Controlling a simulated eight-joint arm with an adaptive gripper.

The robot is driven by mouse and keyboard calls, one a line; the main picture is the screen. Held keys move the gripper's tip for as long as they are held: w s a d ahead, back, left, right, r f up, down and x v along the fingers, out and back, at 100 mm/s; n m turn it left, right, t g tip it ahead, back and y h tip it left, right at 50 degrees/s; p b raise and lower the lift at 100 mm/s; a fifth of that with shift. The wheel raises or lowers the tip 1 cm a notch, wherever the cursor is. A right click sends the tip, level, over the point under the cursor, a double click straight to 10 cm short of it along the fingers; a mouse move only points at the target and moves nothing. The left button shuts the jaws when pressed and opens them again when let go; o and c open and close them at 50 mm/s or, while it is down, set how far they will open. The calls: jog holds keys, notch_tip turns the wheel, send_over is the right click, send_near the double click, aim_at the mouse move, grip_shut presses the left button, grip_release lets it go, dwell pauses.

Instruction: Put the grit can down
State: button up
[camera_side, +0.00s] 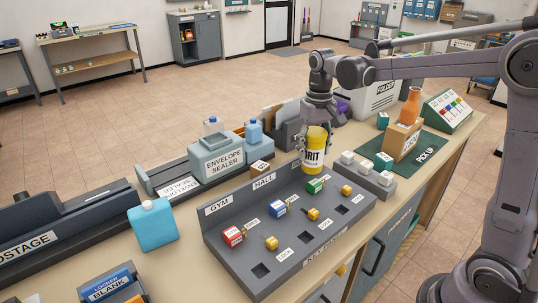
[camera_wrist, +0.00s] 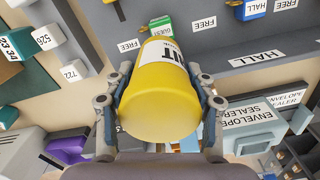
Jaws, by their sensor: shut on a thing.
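The yellow grit can (camera_side: 314,165) with a white label is upright in the side view, at the back edge of the grey key rack (camera_side: 224,222). My gripper (camera_side: 316,138) is over it from above, with its fingers on both sides of the can. In the wrist view the can (camera_wrist: 160,105) fills the middle, clasped between the two fingers, and its yellow end faces the camera. I cannot tell whether its bottom touches the counter or rack.
The envelope sealer (camera_side: 217,158) stands left of the can, with a small brown box (camera_side: 260,167) between them. White-topped blocks (camera_side: 368,170) are close on the right. A green pick-up mat (camera_side: 426,153) holds a box and an orange bottle (camera_side: 411,106).

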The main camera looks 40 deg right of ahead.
jog(key=shift+a, duration=2.6)
jog(key=d, duration=0.5)
jog(key=shift+d, duration=0.2)
jog(key=a, duration=0.6)
jog(key=w+d+r, duration=0.1)
jog(key=d, duration=0.2)
jog(key=w+d+r, duration=0.1)
jog(key=d+r, duration=0.1)
jog(key=d, duration=0.1)
jog(key=w+d+r, duration=0.1)
jog(key=w+d, duration=0.1)
jog(key=d, duration=0.1)
jog(key=shift+w+d+r, duration=0.1)
jog(key=shift+d+r, duration=0.2)
jog(key=shift+d, duration=0.05)
jog(key=s+d+r+m, duration=0.1)
jog(key=s+d+r, duration=0.1)
jog(key=d, duration=1.3)
jog(key=s+d+r, duration=0.2)
jog(key=d, duration=1.3)
notch_tip(320, 180, down, 18)
jog(key=shift+w+r, duration=0.15)
